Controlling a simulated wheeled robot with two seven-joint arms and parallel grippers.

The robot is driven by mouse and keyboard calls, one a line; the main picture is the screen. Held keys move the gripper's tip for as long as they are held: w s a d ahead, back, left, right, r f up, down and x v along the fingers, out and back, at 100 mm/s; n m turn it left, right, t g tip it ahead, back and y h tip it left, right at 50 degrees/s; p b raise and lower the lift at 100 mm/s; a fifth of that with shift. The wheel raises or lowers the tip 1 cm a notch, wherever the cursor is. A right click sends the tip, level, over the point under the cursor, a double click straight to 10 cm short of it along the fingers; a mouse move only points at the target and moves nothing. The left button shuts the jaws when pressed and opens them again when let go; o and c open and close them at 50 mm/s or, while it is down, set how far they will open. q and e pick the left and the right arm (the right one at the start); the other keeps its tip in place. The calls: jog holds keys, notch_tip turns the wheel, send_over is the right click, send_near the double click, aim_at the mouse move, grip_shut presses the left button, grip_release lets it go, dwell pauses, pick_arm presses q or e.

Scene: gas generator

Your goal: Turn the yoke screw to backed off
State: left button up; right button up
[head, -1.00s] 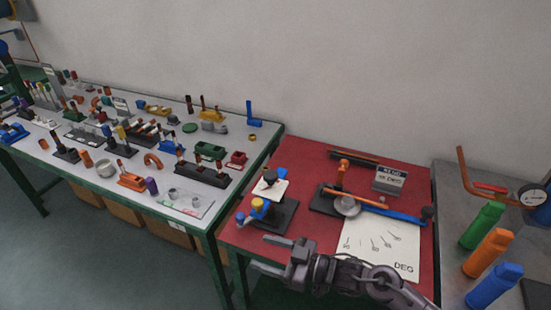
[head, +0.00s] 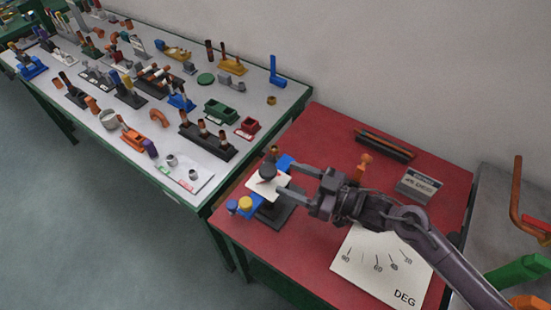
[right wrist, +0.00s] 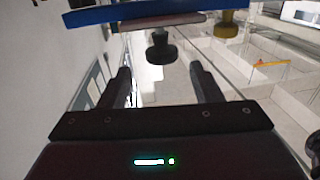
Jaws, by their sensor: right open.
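A small blue clamp fixture (head: 285,163) stands at the left of the red table, with a white plate (head: 283,181) on it. A dark round knob (head: 268,171) sits at the plate, likely the yoke screw; no label shows. In the right wrist view the dark knob (right wrist: 162,48) lies just beyond and between the open fingertips, and the yellow knob (right wrist: 226,22) is to the right. My left gripper is out of view.
A white DEG chart (head: 375,285) lies under my right forearm. A grey label block (head: 419,186) and a dark tray with rods (head: 385,146) stand behind. A white-topped bench (head: 185,85) at left holds many fittings.

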aim_at(268, 169)
jog(key=p+x, duration=0.1)
jog(key=x, duration=0.4)
jog(key=shift+w+a+r, duration=0.15)
jog(key=shift+a, duration=0.15)
jog(key=shift+w+a+p, duration=0.2)
jog(key=shift+a+p, duration=0.05)
jog(key=shift+p, duration=0.05)
jog(key=shift+w+a, duration=0.1)
jog(key=shift+a, duration=0.25)
jog(key=c, duration=0.9)
